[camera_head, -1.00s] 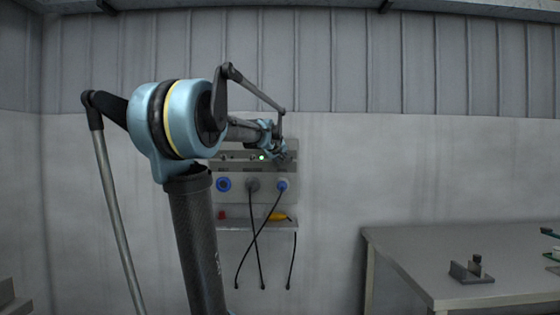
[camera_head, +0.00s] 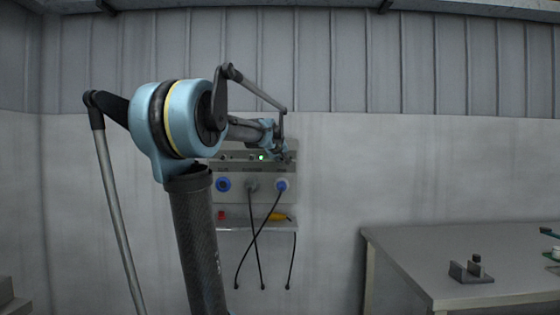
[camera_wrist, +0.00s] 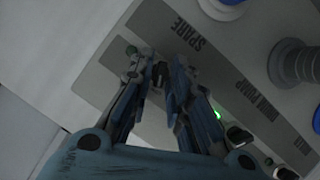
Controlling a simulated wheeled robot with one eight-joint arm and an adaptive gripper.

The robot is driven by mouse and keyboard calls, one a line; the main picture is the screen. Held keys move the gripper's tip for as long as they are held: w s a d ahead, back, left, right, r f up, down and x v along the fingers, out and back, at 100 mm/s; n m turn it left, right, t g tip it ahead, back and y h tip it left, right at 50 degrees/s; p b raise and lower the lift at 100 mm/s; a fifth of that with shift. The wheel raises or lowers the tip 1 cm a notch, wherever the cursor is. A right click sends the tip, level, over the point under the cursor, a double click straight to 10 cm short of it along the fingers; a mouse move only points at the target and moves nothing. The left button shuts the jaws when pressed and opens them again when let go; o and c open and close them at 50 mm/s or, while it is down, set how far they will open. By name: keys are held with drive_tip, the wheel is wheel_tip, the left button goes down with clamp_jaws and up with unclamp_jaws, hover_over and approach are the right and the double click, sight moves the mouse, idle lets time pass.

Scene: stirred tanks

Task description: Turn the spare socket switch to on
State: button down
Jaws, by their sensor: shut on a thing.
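In the wrist view, the spare socket switch is a small black knob (camera_wrist: 160,74) on the grey panel (camera_wrist: 95,75), beside the SPARE label. My gripper (camera_wrist: 161,80) is shut on this knob, with a finger on each side. The fingers hide part of it, so its exact setting is hard to read. A dark green, unlit-looking lamp (camera_wrist: 130,50) sits close to the knob. In the head view, my gripper (camera_head: 284,154) is at the upper right of the wall panel (camera_head: 240,204), and the switch itself cannot be made out.
Another green lamp (camera_wrist: 218,115) glows on the panel, near a second black knob (camera_wrist: 238,135). Blue and grey sockets or plugs with hanging cables are below the switches. A shelf (camera_head: 235,225) holds a red and a yellow item. A grey table (camera_head: 400,255) stands right.

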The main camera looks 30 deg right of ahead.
drive_tip(key=shift+s+d+f+m+t+y, duration=0.1)
drive_tip(key=shift+m+t+y, duration=0.5)
drive_tip(key=shift+m, duration=0.65)
drive_tip(key=shift+s+d+r+m+t+y, duration=0.1)
drive_tip(key=shift+m+t+y, duration=0.25)
drive_tip(key=shift+m+y, duration=0.75)
drive_tip(key=shift+s+f+m+t+y, duration=0.1)
drive_tip(key=shift+m+t+y, duration=0.45)
drive_tip(key=shift+m, duration=0.8)
drive_tip(key=c, duration=1.7)
unclamp_jaws()
drive_tip(key=shift+w, duration=0.1)
drive_tip(key=v, duration=1.2)
drive_tip(key=shift+d, duration=0.1)
drive_tip(key=shift+w, duration=0.1)
